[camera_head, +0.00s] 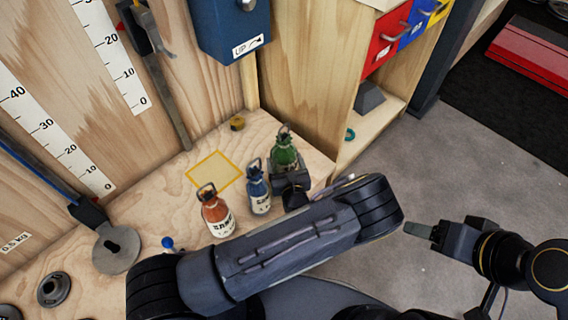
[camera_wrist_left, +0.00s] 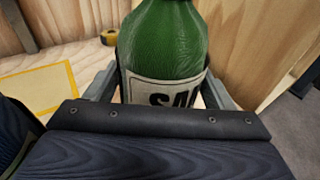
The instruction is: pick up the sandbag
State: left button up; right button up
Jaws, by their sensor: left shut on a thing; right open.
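Three small sandbags with black tops and white labels stand on the wooden shelf: an orange one (camera_head: 216,213), a blue one (camera_head: 258,190) and a green one (camera_head: 284,155). My left gripper (camera_head: 289,178) is shut on the green sandbag, which also fills the top of the left wrist view (camera_wrist_left: 165,45), with a finger on each side of it. The green bag is upright; its base is hidden by the gripper. My right gripper (camera_head: 428,231) is open and empty, out over the grey floor at the right.
A blue box (camera_head: 228,30) hangs above. A wooden cabinet with coloured drawers (camera_head: 384,44) stands at the right.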

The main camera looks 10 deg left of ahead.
aim_at(287, 162)
pick_arm(q)
jog(key=shift+c, duration=1.2)
jog(key=shift+w+r, duration=0.15)
jog(key=shift+r, duration=0.1)
jog(key=shift+r+p, duration=0.3)
jog(key=shift+r, duration=0.25)
notch_tip(287, 162, up, 2)
jog(key=shift+r+p, duration=0.15)
jog(key=shift+p, duration=0.3)
jog(key=s+d+r+p, duration=0.1)
jog(key=r, duration=0.1)
jog(key=s+d+r, duration=0.1)
jog(key=s+d+r+p, duration=0.1)
jog(key=r, duration=0.1)
jog(key=shift+s+d+r+p, duration=0.15)
jog(key=shift+d+r+p, duration=0.05)
jog(key=shift+r+p, duration=0.15)
jog(key=s+d+r, duration=0.1)
jog(key=s+d, duration=0.1)
jog(key=s+d+r+p, duration=0.1)
jog(key=s+d, duration=0.1)
jog(key=s+d+r+p, duration=0.1)
jog(key=s+d+r, duration=0.1)
jog(key=shift+s+d, duration=0.25)
jog(key=shift+s, duration=0.1)
